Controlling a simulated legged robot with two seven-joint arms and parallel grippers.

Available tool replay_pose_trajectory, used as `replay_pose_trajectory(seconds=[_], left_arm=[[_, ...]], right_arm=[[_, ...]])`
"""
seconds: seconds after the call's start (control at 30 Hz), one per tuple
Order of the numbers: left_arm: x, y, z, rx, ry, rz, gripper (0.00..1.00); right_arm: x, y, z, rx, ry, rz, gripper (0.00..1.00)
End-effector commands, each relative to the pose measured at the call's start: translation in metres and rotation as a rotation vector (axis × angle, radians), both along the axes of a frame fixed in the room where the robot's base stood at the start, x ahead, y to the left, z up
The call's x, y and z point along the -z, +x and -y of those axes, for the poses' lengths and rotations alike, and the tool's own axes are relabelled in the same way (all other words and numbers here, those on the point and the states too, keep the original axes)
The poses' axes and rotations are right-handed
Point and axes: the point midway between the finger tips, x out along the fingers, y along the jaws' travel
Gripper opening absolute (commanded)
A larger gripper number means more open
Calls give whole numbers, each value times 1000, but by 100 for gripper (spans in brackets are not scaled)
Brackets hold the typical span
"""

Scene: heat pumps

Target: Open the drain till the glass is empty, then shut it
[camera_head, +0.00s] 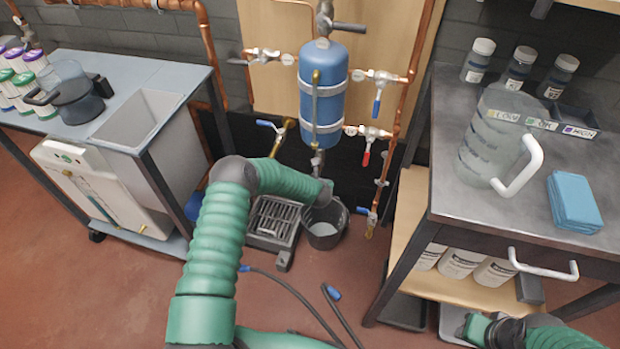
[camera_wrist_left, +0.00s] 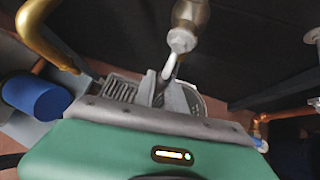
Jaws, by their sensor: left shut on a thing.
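My left gripper (camera_wrist_left: 165,92) is shut on the small grey drain lever (camera_wrist_left: 169,68) under a pale, bowl-like drain glass (camera_wrist_left: 188,14), seen in the left wrist view. I cannot tell whether the glass holds liquid or how far the drain is open. In the head view the glass hangs at the foot of a blue tank (camera_head: 322,95), and my left gripper (camera_head: 325,190) hides the lever. A black bucket (camera_head: 323,236) stands on the floor below, with something pale grey in it. My right gripper (camera_head: 488,330) is at the bottom right; its jaws are unclear.
Copper pipes and valves with blue and red levers (camera_head: 378,100) flank the tank. Hoses (camera_head: 300,295) lie on the floor. A dark workbench (camera_head: 450,190) with a clear jug (camera_head: 495,135) stands right, a sink bench (camera_head: 135,70) left.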

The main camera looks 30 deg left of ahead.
Motion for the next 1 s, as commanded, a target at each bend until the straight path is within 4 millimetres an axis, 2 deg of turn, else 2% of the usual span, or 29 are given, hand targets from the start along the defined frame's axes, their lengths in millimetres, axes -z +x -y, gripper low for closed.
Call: replay_pose_trajectory(seconds=[0.03,0.57,0.6,0.73,1.0], left_arm=[[5,-3,3,2,-17,-6,0],[6,-2,5,5,-38,-1,0],[5,-2,5,5,-37,-2,21],[4,-1,4,3,-35,2,37],[1,-1,3,2,-32,6,37]], right_arm=[[0,0,0,0,0,0,37],[-1,0,0,0,0,0,37],[-1,0,0,0,0,0,37],[-1,0,0,0,0,0,37],[-1,0,0,0,0,0,37]])
